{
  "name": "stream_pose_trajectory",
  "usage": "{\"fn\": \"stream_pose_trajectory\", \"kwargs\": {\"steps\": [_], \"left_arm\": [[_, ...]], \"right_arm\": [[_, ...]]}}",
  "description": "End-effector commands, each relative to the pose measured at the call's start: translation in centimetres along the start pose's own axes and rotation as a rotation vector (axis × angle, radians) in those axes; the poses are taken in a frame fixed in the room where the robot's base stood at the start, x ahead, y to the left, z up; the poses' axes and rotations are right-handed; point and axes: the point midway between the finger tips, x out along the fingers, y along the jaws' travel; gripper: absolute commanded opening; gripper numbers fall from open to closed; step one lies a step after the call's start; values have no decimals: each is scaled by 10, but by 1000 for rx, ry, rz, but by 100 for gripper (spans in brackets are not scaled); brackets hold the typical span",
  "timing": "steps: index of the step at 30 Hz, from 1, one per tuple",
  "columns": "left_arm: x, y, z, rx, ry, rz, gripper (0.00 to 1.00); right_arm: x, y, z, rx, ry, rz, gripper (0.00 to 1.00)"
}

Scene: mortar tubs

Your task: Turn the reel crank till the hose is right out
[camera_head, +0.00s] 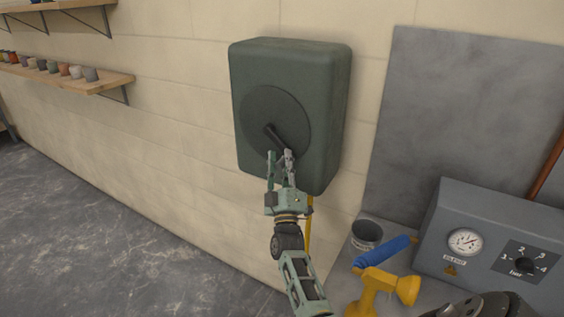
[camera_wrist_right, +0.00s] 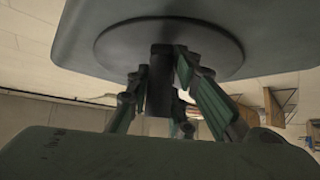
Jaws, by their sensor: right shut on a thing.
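The hose reel (camera_head: 290,65) is a dark green box on the wall with a round dark disc (camera_head: 292,105) on its front. A black crank (camera_head: 272,136) points from the disc's middle down to the right. My right gripper (camera_head: 281,160) is shut on the crank's handle; its fingers hide most of the grip. In the right wrist view the dark handle (camera_wrist_right: 159,115) stands between the fingers, below the disc (camera_wrist_right: 165,35). A yellow hose (camera_head: 309,228) hangs from the reel's underside, partly behind my right arm. Its lower end is hidden. My left gripper is not in view.
At the lower right are a grey pressure box (camera_head: 480,215) with a gauge and dial, a small tub (camera_head: 366,234), a blue roller-shaped thing (camera_head: 385,252) and a yellow tool (camera_head: 378,290). Shelves (camera_head: 75,84) with small pots hang at the left. The floor at left is clear.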

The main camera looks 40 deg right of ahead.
Motion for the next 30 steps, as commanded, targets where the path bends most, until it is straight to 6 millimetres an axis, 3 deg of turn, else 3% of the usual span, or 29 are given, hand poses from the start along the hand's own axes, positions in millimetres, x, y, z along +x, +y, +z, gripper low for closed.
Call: {"fn": "stream_pose_trajectory", "kwargs": {"steps": [1,2,8,20,30], "left_arm": [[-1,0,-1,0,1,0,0],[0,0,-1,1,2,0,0],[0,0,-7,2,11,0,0],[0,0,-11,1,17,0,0],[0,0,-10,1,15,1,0]], "right_arm": [[7,11,-2,-1,7,27,0],[7,11,-2,-2,7,27,21],[6,10,-2,-1,6,23,38],[-6,3,0,0,2,10,38],[-74,4,1,-1,1,12,38]]}}
